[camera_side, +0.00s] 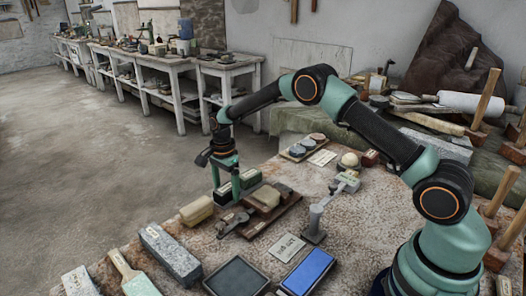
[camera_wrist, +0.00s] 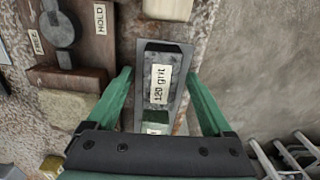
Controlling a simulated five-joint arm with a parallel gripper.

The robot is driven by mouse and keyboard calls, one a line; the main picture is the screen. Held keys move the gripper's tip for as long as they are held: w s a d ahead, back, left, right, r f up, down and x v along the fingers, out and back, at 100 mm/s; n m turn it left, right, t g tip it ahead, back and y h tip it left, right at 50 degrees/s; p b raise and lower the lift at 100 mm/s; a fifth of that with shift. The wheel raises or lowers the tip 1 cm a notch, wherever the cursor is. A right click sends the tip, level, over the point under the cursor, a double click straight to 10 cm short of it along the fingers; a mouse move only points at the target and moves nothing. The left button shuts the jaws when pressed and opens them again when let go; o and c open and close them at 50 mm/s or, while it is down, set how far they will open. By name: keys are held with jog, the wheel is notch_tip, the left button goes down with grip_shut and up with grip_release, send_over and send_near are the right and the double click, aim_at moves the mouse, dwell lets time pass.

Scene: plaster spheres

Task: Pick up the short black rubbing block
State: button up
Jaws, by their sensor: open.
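A black block (camera_wrist: 168,62) with a pale label reading "120 grit" lies between my fingers in the wrist view, on a flat grey piece (camera_wrist: 139,122). In the side view the black block (camera_side: 248,180) is partly hidden by my gripper. My gripper (camera_wrist: 158,74) is open, with one green finger on each side of the block and a gap showing beside it. In the side view my gripper (camera_side: 226,186) points down at the block near the bench's far edge. I cannot tell the exact fingertip height.
A tan block (camera_side: 196,210) stands to the left, and a wooden fixture (camera_side: 271,213) to the right. The bench edge drops to open floor (camera_wrist: 262,70).

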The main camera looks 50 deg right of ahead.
aim_at(226, 187)
grip_shut()
jog(key=shift+r, duration=0.1)
notch_tip(226, 187, up, 20)
dwell(0.7)
jog(key=c, duration=0.8)
grip_release()
grip_shut()
